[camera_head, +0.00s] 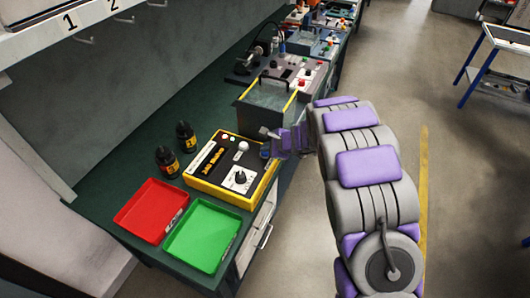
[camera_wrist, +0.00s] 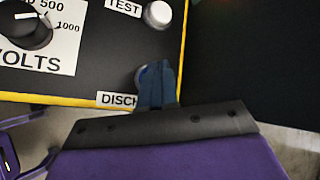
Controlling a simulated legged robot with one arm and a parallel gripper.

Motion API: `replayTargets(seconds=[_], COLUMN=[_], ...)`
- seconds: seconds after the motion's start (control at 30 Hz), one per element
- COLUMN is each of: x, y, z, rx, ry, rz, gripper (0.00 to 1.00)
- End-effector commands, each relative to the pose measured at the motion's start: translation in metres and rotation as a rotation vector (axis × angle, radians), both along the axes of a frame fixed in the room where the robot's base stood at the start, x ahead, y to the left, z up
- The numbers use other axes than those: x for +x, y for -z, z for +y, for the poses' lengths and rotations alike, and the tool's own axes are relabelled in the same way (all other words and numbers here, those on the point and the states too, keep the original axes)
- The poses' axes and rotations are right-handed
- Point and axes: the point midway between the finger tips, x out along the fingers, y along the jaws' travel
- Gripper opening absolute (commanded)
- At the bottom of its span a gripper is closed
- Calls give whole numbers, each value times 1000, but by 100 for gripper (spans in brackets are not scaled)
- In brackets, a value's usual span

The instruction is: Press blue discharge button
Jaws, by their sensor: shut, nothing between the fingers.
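A black tester box with yellow edges (camera_head: 217,193) sits on the green bench. The wrist view shows its black top panel (camera_wrist: 95,65) up close. The blue discharge button (camera_wrist: 139,76) is by the cut-off label "DISCH" (camera_wrist: 115,100). It is mostly hidden behind my fingers, with only its left edge showing. My gripper (camera_wrist: 159,68) is shut and empty, its dark blue fingertips over or against the button; I cannot tell whether they touch. In the head view my gripper (camera_head: 266,152) is at the box's right edge, where the button cannot be made out.
A white TEST button (camera_wrist: 158,14) and a volts knob (camera_wrist: 28,30) are close by on the panel. Two dark bottles (camera_head: 167,160), a red tray (camera_head: 150,208) and a green tray (camera_head: 202,235) stand to the left and front. A yellow-rimmed tank (camera_head: 266,103) stands behind.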

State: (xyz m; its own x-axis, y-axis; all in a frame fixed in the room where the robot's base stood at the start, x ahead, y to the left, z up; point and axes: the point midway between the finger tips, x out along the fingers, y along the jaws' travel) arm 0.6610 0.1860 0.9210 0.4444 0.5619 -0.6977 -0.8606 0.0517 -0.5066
Motion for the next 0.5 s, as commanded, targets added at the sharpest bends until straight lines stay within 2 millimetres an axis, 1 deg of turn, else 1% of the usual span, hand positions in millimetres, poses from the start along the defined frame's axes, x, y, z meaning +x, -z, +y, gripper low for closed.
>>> replayTargets(seconds=[0.5], x=[0], y=[6], z=[0], rx=[0], ry=[1], rz=[1], gripper=[0])
